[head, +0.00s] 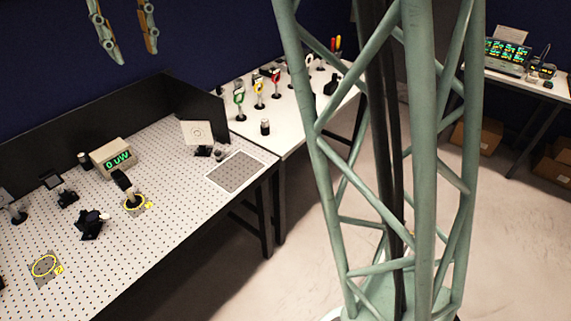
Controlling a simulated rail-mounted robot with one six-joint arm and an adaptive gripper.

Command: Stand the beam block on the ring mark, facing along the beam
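Two yellow ring marks with small yellow tags lie on the perforated board. The near ring mark (44,266) at the lower left is empty. A squat black piece (91,224) stands between the two rings. I cannot tell which dark piece is the beam block, nor which way its face points. My gripper (134,57) hangs at the top left, its two green and orange fingers apart with nothing between them, well above the board.
A meter (111,157) reading 0 uW, a pale target plate (197,133), a grey mat (236,172) and dark mounts (58,189) stand on the board. Black panels (100,108) wall its back. A white table (290,115) behind holds several coloured-rim holders. A green lattice column fills the centre right.

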